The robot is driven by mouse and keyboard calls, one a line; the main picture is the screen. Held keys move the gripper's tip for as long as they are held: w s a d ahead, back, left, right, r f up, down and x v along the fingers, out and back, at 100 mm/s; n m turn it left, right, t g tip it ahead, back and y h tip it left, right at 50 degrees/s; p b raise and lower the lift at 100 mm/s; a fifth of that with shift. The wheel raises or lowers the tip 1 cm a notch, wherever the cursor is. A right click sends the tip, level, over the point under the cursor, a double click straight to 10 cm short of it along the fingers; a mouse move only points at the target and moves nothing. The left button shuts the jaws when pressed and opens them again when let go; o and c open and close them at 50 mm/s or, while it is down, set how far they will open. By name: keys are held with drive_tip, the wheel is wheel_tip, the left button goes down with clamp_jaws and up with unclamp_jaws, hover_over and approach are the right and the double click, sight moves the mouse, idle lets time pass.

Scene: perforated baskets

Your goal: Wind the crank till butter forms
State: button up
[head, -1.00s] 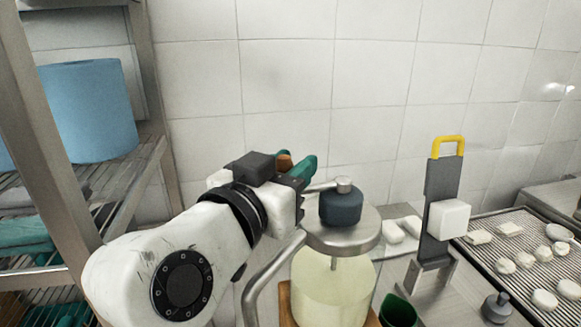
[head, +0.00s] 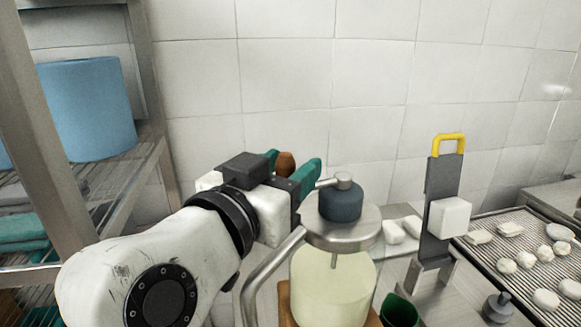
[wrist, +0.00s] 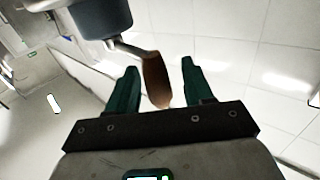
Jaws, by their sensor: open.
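The churn is a glass jar (head: 332,290) of pale yellow liquid under a metal lid (head: 343,232). A dark blue-grey gear housing (head: 341,203) sits on the lid. A metal crank arm (head: 328,182) runs left from the housing to a brown wooden handle (head: 285,163). In the wrist view the handle (wrist: 156,80) stands between the two green fingers, with a visible gap on each side. My gripper (head: 290,172) is open around the handle; it also shows in the wrist view (wrist: 160,85). Whether butter has formed in the jar cannot be told.
A bent metal churn handle (head: 262,278) rises left of the jar. A dark green cup (head: 399,310) stands at its lower right. A grooved tray (head: 520,255) with several white pieces is at right. A shelf with a blue roll (head: 88,108) is at left.

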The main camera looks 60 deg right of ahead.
drive_tip(key=a+b, duration=0.2)
drive_tip(key=a, duration=0.7)
drive_tip(key=shift+s+a, duration=0.35)
drive_tip(key=shift+a, duration=0.05)
